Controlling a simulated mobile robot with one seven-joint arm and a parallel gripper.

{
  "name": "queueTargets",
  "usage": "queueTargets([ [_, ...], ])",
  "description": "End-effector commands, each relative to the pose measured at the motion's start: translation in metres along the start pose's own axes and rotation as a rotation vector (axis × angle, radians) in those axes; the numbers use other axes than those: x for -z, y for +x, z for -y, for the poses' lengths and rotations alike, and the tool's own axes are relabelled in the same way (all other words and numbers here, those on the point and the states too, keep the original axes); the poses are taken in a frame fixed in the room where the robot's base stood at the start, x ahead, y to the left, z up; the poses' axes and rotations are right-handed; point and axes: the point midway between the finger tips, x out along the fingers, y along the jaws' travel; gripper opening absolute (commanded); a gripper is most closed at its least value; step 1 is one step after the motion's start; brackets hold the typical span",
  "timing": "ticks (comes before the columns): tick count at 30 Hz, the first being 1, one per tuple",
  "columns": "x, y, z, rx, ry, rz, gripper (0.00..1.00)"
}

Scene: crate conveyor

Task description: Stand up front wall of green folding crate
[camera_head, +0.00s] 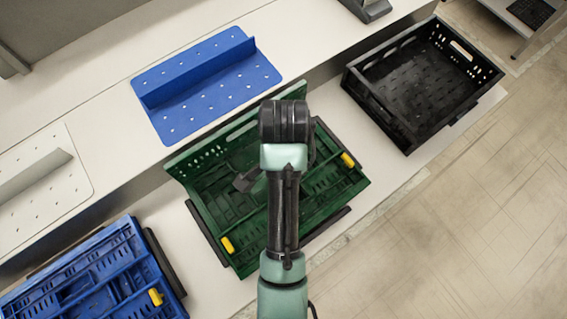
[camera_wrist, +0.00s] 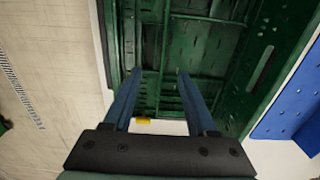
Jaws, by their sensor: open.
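The green folding crate (camera_head: 215,215) sits in the middle of the head view, partly hidden behind my arm. Its far long wall (camera_head: 208,143) stands up, and the other walls look folded down inside. Yellow latches show near its left (camera_head: 228,245) and right (camera_head: 347,160) ends. In the wrist view the green crate (camera_wrist: 205,50) fills the middle, with the standing wall (camera_wrist: 268,60) at the right and one yellow latch (camera_wrist: 142,121) near the fingers. My gripper (camera_wrist: 158,72) is open over the folded panels, with nothing between its fingers. Whether its tips touch the crate cannot be told.
A blue folded crate (camera_head: 125,245) lies at the lower left, and an open black crate (camera_head: 380,105) stands at the right. A blue perforated panel with a raised rib (camera_head: 205,85) lies behind the green crate. A similar white panel (camera_head: 75,195) lies left. Floor is clear at the right.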

Motion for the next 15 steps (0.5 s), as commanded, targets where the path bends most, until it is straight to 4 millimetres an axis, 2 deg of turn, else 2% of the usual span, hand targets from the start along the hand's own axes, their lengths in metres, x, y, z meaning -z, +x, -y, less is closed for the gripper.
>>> queueTargets([
  [1, 0.0, 0.012, -0.001, -0.002, 0.0, 0.001, 0.57],
  [5, -0.001, 0.032, -0.001, -0.003, -0.001, 0.003, 0.57],
  [15, 0.0, 0.099, 0.0, 0.0, -0.001, 0.0, 0.57],
])
